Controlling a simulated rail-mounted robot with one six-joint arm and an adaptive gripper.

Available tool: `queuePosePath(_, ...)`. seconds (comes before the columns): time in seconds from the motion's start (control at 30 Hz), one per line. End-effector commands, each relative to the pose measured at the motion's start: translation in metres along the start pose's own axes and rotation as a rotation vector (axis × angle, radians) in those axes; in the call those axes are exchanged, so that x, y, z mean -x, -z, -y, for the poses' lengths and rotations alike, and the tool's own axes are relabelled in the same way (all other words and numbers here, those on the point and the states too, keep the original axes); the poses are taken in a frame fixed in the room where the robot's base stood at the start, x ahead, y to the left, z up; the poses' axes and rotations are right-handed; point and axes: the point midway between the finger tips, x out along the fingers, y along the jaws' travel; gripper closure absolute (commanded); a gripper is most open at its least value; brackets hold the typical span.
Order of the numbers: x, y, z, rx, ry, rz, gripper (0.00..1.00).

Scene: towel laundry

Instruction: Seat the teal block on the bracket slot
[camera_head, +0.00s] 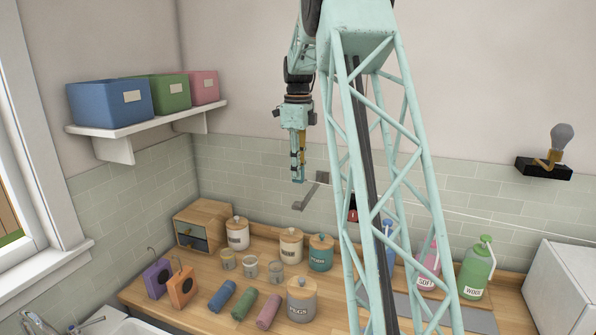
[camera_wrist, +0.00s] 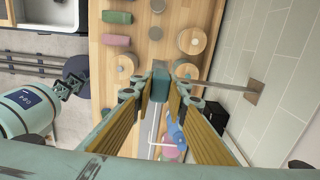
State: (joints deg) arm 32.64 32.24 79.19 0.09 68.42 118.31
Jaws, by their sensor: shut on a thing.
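My gripper (camera_head: 298,170) hangs pointing down above the counter, near the tiled wall. It is shut on the teal block (camera_wrist: 160,84), seen between the fingertips in the wrist view. In the head view the teal block (camera_head: 298,180) shows at the lower end of the fingers. The grey bracket (camera_head: 308,194) sticks out from the wall just below and to the right of the block in the head view. In the wrist view the bracket (camera_wrist: 222,86) is a thin bar to the right, with its plate on the wall. The block appears apart from it. The slot cannot be made out.
Bottles (camera_head: 477,268) stand at the right. A shelf (camera_head: 150,122) with three bins is at upper left. The air left of my gripper is clear.

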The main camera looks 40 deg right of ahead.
Motion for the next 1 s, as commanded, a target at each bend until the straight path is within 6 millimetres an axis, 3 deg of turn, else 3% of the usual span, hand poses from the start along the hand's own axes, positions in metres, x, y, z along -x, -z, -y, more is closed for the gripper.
queuePosePath(1.0, -0.053, 0.0, 0.0, 0.001, 0.0, 0.0, 0.96)
